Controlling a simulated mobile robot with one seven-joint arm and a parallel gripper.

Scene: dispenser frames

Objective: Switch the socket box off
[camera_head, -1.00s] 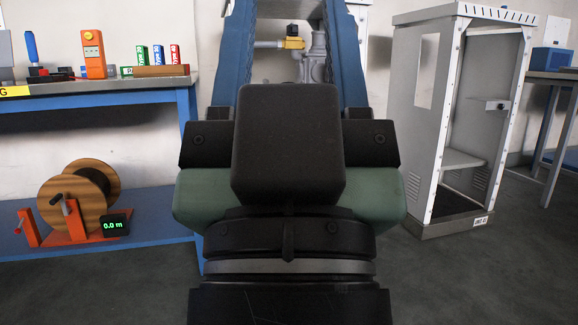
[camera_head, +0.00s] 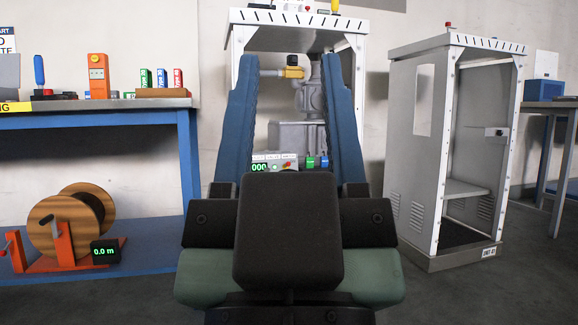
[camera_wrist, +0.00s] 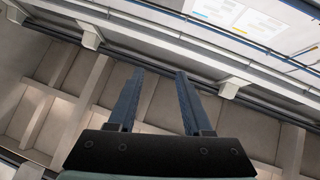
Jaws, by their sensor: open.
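I cannot tell for sure which thing is the socket box. A small grey box with a dark spot (camera_head: 495,132) is on the inner wall of the open right cabinet (camera_head: 411,165), too small to read its state. My gripper (camera_head: 290,62) is open and empty, its two blue fingers pointing up in front of the middle cabinet, well left of that box. In the wrist view my gripper (camera_wrist: 159,73) shows both fingers apart with nothing between them, against the ceiling.
The middle cabinet (camera_head: 355,20) holds pipework with a yellow valve (camera_head: 290,72) and a panel with a green display (camera_head: 260,166). A blue workbench (camera_head: 95,122) with a cable reel (camera_head: 72,225) below stands left. Another bench (camera_head: 550,105) is right. Open floor lies before the right cabinet.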

